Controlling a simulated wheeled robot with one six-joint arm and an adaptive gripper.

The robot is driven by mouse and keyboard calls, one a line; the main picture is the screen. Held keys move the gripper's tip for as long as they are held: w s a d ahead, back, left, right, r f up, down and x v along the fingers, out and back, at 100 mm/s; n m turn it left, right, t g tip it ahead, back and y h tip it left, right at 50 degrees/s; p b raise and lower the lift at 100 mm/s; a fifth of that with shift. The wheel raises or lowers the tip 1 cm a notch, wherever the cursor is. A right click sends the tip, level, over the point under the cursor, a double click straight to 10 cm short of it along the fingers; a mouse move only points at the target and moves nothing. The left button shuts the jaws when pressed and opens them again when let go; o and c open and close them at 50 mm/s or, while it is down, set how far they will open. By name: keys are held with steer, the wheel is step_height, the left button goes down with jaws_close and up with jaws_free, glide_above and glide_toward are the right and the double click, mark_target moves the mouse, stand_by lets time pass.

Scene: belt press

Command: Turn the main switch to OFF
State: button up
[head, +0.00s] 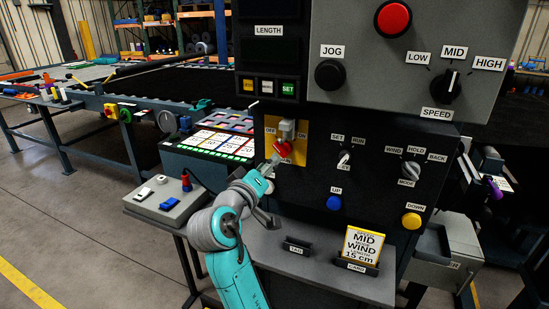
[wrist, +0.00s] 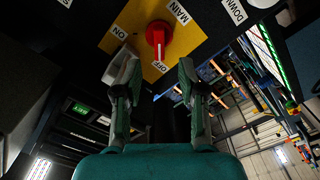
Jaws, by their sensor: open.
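The main switch is a red knob (wrist: 158,36) on a yellow plate (wrist: 190,38) in the wrist view. In the head view the red knob (head: 285,148) sits under a grey block-like piece (head: 287,129), which also shows near my left finger in the wrist view (wrist: 121,68). My gripper (wrist: 158,68) is open and empty, with the knob beyond the gap between its fingertips. In the head view my gripper (head: 272,163) is close at the knob's lower left; contact cannot be told.
On the panel right of the switch are a SET/RUN selector (head: 344,157), a blue UP button (head: 334,203) and a MODE knob (head: 410,170). A card holder (head: 356,267) stands on the ledge below. A small grey control box (head: 168,199) is at left.

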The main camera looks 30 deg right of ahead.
steer(key=shift+v, duration=2.3)
steer(key=shift+f, duration=0.1)
steer(key=s+f+n+t+y, duration=0.2)
steer(key=f+y, duration=0.1)
steer(key=f, duration=0.6)
steer(key=s+f+n+t+y, duration=0.1)
steer(key=s+f+n+y, duration=0.15)
steer(key=f, duration=0.65)
steer(key=s+a+f+n+y, duration=0.2)
steer(key=s+f+y, duration=0.3)
steer(key=s+f, duration=0.8)
steer(key=s+a+f+m+y, duration=0.1)
steer(key=s+f+m+y, duration=0.15)
steer(key=s, duration=1.45)
steer(key=s+r+m, duration=0.1)
steer(key=s+r, duration=0.1)
steer(key=s, duration=0.5)
steer(key=s+r+m, duration=0.2)
steer(key=s+r, duration=0.1)
steer(key=s, duration=0.4)
steer(key=shift+s+d+m, duration=0.15)
steer(key=shift+s+m, duration=0.15)
steer(key=shift+s, duration=0.05)
